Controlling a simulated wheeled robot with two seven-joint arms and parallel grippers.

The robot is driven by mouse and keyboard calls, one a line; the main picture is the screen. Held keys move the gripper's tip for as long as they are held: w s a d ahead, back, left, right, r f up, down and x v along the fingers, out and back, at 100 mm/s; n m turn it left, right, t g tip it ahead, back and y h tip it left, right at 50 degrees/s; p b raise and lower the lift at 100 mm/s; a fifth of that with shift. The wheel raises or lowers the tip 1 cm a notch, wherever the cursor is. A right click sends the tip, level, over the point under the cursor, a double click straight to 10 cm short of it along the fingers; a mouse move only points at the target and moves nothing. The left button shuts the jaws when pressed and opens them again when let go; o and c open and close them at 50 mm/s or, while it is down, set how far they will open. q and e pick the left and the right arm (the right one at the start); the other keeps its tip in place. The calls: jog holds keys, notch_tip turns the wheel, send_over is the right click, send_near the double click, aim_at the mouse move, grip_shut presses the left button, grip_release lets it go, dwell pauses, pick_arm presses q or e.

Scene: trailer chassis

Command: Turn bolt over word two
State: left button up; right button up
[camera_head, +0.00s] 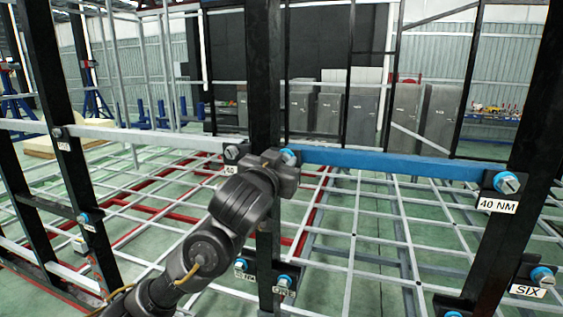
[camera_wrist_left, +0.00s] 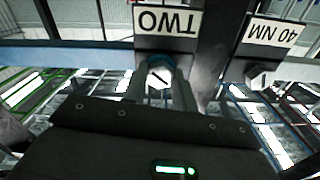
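The TWO label (camera_wrist_left: 168,21) is a white plate that appears upside down in the left wrist view. The bolt (camera_wrist_left: 160,77) over it is a light hex head with a dark slot and a blue washer behind it. My left gripper (camera_wrist_left: 160,86) has one finger on each side of this bolt head; I cannot tell whether both fingers touch it. In the head view my left gripper (camera_head: 283,160) is at the central black post, with the blue washer showing beside it and the label hidden behind it. My right gripper is in neither view.
A neighbouring bolt (camera_wrist_left: 260,77) with a 40 NM label (camera_wrist_left: 268,34) is close beside my gripper. A blue crossbar (camera_head: 390,163) runs right to another 40 NM bolt (camera_head: 506,182). More bolts (camera_head: 284,281) sit lower on the central post (camera_head: 265,75).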

pick_arm(q)
jog(key=c, duration=0.3)
